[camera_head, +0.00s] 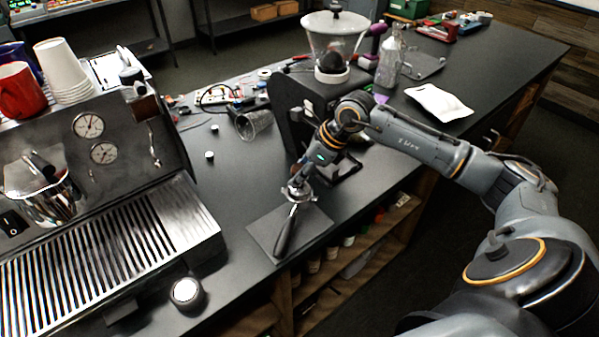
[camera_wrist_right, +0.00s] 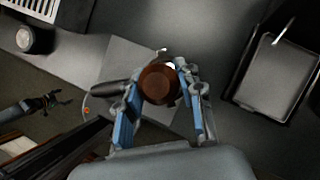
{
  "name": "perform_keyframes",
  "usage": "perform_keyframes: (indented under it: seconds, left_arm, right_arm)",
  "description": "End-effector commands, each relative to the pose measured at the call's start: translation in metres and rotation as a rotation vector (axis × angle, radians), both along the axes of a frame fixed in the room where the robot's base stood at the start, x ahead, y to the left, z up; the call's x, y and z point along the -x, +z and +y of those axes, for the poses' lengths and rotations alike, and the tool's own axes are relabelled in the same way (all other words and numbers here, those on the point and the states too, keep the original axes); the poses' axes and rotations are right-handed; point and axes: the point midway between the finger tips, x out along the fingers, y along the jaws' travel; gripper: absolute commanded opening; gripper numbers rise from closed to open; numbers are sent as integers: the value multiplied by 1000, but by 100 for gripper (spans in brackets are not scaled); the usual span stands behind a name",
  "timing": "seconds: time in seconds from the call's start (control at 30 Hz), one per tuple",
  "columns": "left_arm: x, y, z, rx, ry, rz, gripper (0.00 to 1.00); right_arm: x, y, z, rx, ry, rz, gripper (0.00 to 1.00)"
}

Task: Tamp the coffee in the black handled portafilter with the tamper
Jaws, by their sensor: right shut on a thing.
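The black handled portafilter (camera_head: 286,229) lies on a dark square mat (camera_head: 262,229) near the counter's front edge. In the right wrist view its black handle (camera_wrist_right: 108,88) points left. My right gripper (camera_head: 300,184) is directly above the portafilter's basket, pointing down. In the right wrist view, the right gripper (camera_wrist_right: 164,92) is shut on the tamper (camera_wrist_right: 159,84), whose round brown knob shows between the blue-sided fingers. The tamper's base and the coffee are hidden, so I cannot tell whether they touch. What looks like my left gripper (camera_wrist_right: 45,103) is low at the left, too small to judge.
The espresso machine (camera_head: 90,150) stands at the left, with a round metal piece (camera_head: 187,292) by its drip tray. A black grinder (camera_head: 290,110) stands just behind my right gripper. A tipped clear cup (camera_head: 253,123), a bottle (camera_head: 390,63) and a white packet (camera_head: 438,103) are farther back.

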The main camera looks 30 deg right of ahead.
Motion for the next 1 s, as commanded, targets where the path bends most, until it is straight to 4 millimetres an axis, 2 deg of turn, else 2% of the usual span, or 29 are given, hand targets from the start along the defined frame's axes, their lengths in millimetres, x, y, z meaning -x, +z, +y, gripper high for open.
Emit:
perform_keyframes:
  seconds: [1.0]
  left_arm:
    - [0,-6,0,1,0,0,85]
  right_arm:
    - [-1,1,0,-1,0,-2,0]
